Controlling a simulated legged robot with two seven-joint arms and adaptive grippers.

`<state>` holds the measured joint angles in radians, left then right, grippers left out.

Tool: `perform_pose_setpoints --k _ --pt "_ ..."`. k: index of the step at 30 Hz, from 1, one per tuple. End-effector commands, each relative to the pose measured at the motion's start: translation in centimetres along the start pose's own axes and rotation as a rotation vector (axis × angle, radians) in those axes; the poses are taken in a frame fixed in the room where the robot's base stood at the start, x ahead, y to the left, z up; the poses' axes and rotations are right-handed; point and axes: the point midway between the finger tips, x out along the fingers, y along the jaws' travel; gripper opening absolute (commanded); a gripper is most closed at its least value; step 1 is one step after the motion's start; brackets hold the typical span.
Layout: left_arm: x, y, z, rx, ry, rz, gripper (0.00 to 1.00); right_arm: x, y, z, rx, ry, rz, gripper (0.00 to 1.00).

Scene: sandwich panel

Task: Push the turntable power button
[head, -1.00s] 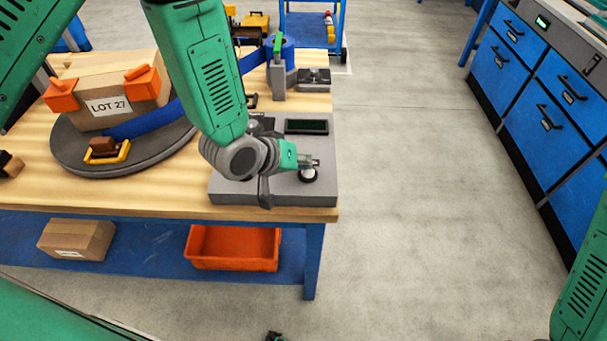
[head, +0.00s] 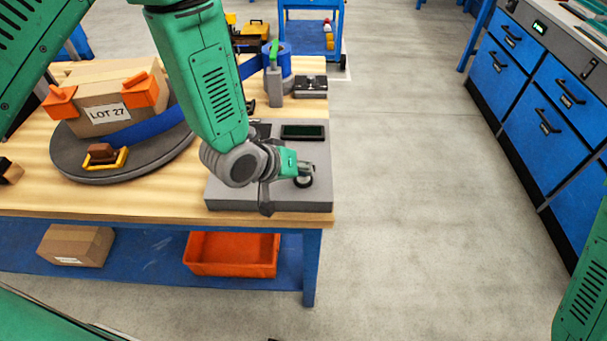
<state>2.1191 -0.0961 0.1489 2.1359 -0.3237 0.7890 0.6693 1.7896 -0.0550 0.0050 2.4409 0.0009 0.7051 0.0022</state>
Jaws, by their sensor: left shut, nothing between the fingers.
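The round turntable (head: 65,160) stands on the left of the wooden bench and carries a cardboard box labelled LOT 27 (head: 95,122). The grey control box (head: 318,200) sits at the bench's front right corner. It has a dark display (head: 303,131) and a small round dark-rimmed button (head: 303,183). My left gripper (head: 304,172) is shut and empty, low over the box. Its fingertips overlap the button and partly hide it; I cannot tell whether they touch. My left forearm hides the box's back left part. My right gripper is out of view.
Orange clamps (head: 146,90) hold the carton, and a blue strap (head: 150,127) runs beside it. A grey post with a green handle (head: 274,85) stands behind the control box. An orange bin (head: 232,262) sits on the shelf below. Open floor lies to the right.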

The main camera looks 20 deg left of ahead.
Motion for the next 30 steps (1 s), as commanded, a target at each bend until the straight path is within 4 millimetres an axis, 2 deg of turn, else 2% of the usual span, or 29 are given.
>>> perform_pose_setpoints --k 21,30 --pt "0.1 -1.6 0.2 -0.003 0.000 0.001 0.00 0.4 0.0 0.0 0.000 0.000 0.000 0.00" --pt "0.2 -1.6 0.3 -0.002 -0.005 0.001 0.00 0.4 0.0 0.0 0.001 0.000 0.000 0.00"
